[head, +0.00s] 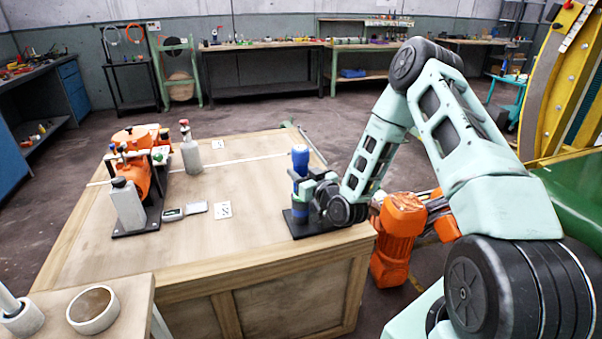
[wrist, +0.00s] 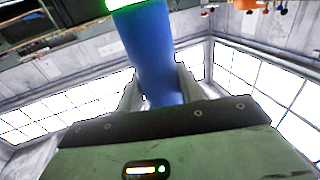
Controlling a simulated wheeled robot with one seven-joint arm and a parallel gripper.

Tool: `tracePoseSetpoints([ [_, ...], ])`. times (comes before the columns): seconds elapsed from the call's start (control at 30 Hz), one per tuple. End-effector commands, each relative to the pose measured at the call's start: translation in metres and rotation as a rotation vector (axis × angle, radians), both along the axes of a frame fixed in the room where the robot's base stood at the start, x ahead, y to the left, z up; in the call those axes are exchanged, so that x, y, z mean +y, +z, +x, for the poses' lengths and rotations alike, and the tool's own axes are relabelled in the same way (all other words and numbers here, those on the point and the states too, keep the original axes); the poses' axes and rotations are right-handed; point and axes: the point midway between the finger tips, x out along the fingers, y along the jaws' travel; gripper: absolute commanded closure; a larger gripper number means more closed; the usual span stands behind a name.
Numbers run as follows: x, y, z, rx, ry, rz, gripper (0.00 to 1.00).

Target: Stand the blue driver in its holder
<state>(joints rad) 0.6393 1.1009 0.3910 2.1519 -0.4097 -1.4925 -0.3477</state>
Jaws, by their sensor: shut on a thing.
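The blue driver (head: 300,158) stands about upright at the table's right front, its blue top above my gripper (head: 308,186). My gripper is shut on it from the right. In the wrist view the driver's blue body (wrist: 152,50) runs between the two fingers of my gripper (wrist: 160,92), with a bright green glow at the picture's top edge. Below the gripper, a blue and dark green part (head: 299,214) shows above a black base plate (head: 297,231), which looks like the holder. My gripper and wrist hide part of this spot, so I cannot tell whether the driver's lower end is seated.
The wooden table (head: 250,235) is clear in its middle. A small meter (head: 173,214) lies nearby. Orange machinery (head: 397,225) stands right of the table.

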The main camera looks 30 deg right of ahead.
Motion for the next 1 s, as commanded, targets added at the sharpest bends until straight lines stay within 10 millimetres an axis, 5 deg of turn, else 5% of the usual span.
tracePoseSetpoints([
  [0.57,0.0001,-0.0027,0.0006,-0.005,0.000,0.000,0.92],
  [0.6,0.0001,-0.0021,0.0006,-0.004,0.000,0.000,0.52],
  [0.67,0.0001,-0.0023,0.0005,-0.004,0.000,0.000,0.37],
  [1.0,0.0001,-0.0054,-0.0034,0.003,0.000,0.000,0.37],
])
